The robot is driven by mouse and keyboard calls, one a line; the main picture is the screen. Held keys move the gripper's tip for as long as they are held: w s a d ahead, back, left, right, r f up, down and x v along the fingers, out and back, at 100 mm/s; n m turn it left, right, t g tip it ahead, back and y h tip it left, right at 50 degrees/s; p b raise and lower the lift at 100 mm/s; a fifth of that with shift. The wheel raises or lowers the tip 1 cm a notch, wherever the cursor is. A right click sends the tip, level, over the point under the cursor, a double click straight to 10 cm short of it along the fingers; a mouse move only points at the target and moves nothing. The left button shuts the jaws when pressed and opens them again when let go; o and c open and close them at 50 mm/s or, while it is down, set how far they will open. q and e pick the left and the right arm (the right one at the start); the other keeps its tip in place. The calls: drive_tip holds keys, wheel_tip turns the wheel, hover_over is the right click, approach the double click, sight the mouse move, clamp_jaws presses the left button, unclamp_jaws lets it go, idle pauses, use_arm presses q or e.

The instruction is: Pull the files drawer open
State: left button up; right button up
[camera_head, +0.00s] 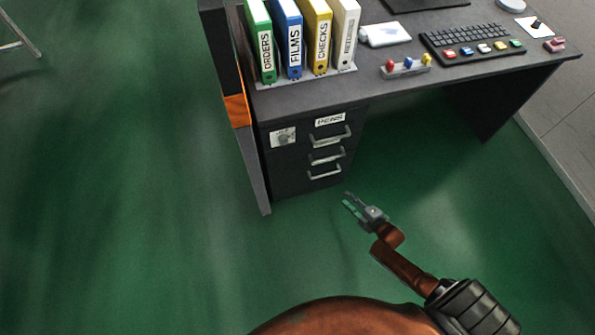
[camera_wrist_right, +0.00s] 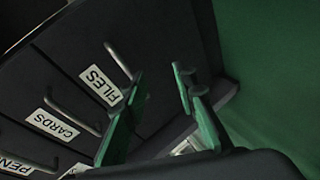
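The files drawer is the lowest of three stacked drawers under the desk; its handle (camera_head: 324,173) shows in the head view. In the right wrist view its white FILES label (camera_wrist_right: 101,86) and thin handle (camera_wrist_right: 118,60) are readable and bare. The drawer looks shut. My right gripper (camera_head: 348,200) is below and slightly right of that handle in the head view, apart from it. In the right wrist view its green-padded fingers (camera_wrist_right: 157,80) are spread, with nothing between them. The handle lies left of the fingertips there. My left gripper is not in view.
The CARDS drawer (camera_wrist_right: 53,124) and PENS drawer label (camera_head: 330,119) are above the files drawer. A side panel (camera_head: 256,165) stands left of the drawers. Binders, a keyboard (camera_head: 472,42) and small items sit on the desktop (camera_head: 300,98). Green floor before the drawers is clear.

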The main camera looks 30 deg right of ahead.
sight(327, 174)
drive_tip(key=shift+w+a+r+n+t+y+b, duration=0.45)
drive_tip(key=shift+w+b, duration=0.75)
drive_tip(key=shift+w, duration=1.3)
drive_tip(key=shift+w+a+n+t+h+b, duration=0.2)
drive_tip(key=shift+w+n+b, duration=0.75)
drive_tip(key=shift+w, duration=1.5)
drive_tip(key=shift+w+a+r+n+t+y+b, duration=0.35)
drive_tip(key=shift+w+b, duration=1.05)
drive_tip(key=shift+w, duration=1.1)
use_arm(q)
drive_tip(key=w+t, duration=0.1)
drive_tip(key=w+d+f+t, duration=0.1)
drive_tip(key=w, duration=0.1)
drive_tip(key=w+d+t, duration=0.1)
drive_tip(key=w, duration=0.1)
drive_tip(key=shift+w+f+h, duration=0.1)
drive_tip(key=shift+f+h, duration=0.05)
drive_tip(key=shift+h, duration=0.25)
use_arm(e)
drive_tip(key=shift+c, duration=0.6)
drive_tip(key=shift+f, duration=0.1)
clamp_jaws()
